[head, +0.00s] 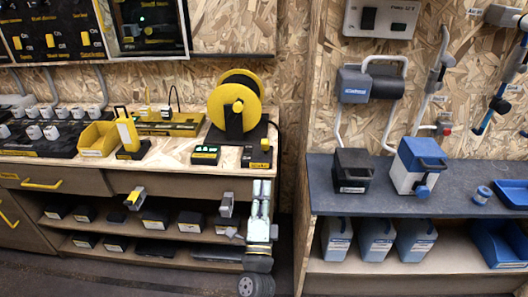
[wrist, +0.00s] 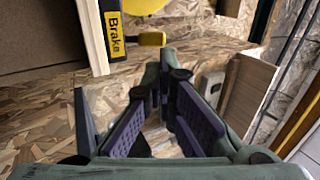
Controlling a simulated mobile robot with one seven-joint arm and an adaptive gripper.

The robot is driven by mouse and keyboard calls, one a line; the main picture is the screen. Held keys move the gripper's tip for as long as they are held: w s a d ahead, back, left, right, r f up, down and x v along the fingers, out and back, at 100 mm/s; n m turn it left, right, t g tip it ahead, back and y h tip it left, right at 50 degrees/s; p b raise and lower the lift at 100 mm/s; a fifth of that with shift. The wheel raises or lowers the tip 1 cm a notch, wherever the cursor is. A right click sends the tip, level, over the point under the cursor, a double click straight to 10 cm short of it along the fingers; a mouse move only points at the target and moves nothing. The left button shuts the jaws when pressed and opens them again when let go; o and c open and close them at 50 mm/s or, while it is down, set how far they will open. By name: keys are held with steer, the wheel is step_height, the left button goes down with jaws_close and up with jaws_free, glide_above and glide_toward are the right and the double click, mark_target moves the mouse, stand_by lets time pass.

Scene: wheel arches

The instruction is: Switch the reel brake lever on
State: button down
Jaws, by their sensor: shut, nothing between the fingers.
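The reel brake lever has a short yellow handle (wrist: 152,39) that sticks out sideways from a dark unit in the wrist view. A yellow label reading "Brake" (wrist: 115,32) is beside it. In the head view the small black and yellow brake unit (head: 260,157) stands at the bench's front right corner, below the yellow reel (head: 236,103). My gripper (wrist: 168,76) is shut and empty. Its fingertips appear just below the handle's right end in the wrist view; whether they touch it I cannot tell. In the head view my gripper (head: 262,185) is at the bench's front edge.
The reel stands on the wooden bench (head: 170,162), with a small green-display box (head: 205,155) to the left of the brake unit. Shelves with dark boxes lie below. A gap separates this bench from the blue-topped bench (head: 450,204) at the right.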

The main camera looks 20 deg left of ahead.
mark_target(265, 145)
steer(key=p+x, duration=0.3)
steer(key=x, duration=0.7)
steer(key=shift+w, duration=0.15)
steer(key=shift+w+r+p, duration=0.2)
steer(key=shift+r+p, duration=0.1)
steer(key=shift+r, duration=0.15)
steer(key=shift+w+a+r+p, duration=0.25)
steer(key=shift+w+r+p, duration=0.45)
steer(key=shift+r, duration=0.15)
steer(key=shift+x, duration=1.2)
steer(key=shift+f, duration=0.1)
